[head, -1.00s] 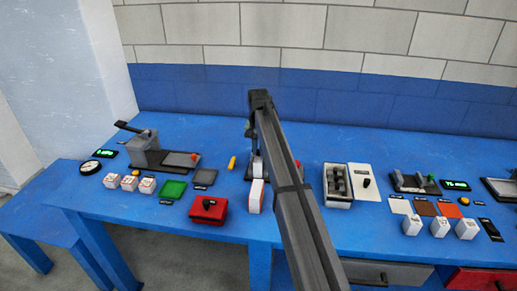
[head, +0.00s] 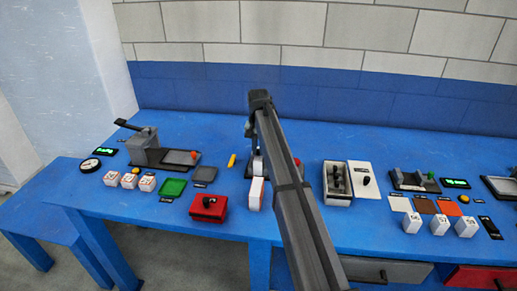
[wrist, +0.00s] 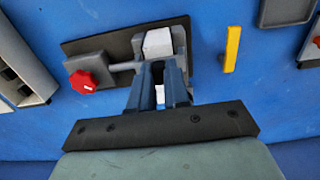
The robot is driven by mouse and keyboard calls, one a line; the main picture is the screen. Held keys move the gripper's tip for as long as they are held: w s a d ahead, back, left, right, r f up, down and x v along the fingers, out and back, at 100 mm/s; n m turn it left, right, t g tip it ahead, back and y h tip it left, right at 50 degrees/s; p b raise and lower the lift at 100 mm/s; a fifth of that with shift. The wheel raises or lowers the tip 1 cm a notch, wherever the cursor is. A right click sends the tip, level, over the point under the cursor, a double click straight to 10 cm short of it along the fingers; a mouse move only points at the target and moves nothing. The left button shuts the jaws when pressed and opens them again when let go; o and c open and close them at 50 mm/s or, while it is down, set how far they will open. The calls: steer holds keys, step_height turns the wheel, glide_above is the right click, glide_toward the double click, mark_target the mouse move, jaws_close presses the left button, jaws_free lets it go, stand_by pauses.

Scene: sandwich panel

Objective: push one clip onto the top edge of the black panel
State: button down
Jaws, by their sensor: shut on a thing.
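My gripper (wrist: 160,74) points down over a holding fixture (wrist: 100,47), a dark flat base with a grey block, a rod and a red knob. Its fingers are close together, with a small pale thing (wrist: 160,95) showing between them. I cannot tell whether it is a clip. A pale block (wrist: 158,42) stands just beyond the fingertips; contact is unclear. In the head view my arm hides most of this fixture. A grey box (head: 338,200) right of the arm holds several dark upright pieces, perhaps clips. I cannot make out the black panel with certainty.
A yellow bar (wrist: 231,48) lies beside the fixture. A red box (head: 208,208), a green pad (head: 173,187) and a lever press (head: 150,150) stand to the left. A white switch plate (head: 364,190) and another fixture (head: 408,183) are to the right. The table's back strip is clear.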

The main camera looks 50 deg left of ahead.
mark_target(258, 150)
steer(key=shift+f, duration=0.35)
stand_by(0.7)
steer(key=c, duration=1)
jaws_free()
steer(key=shift+o, duration=0.3)
steer(key=shift+o, duration=1.2)
steer(key=shift+r, duration=0.15)
steer(key=shift+r, duration=3.65)
steer(key=shift+w, duration=0.1)
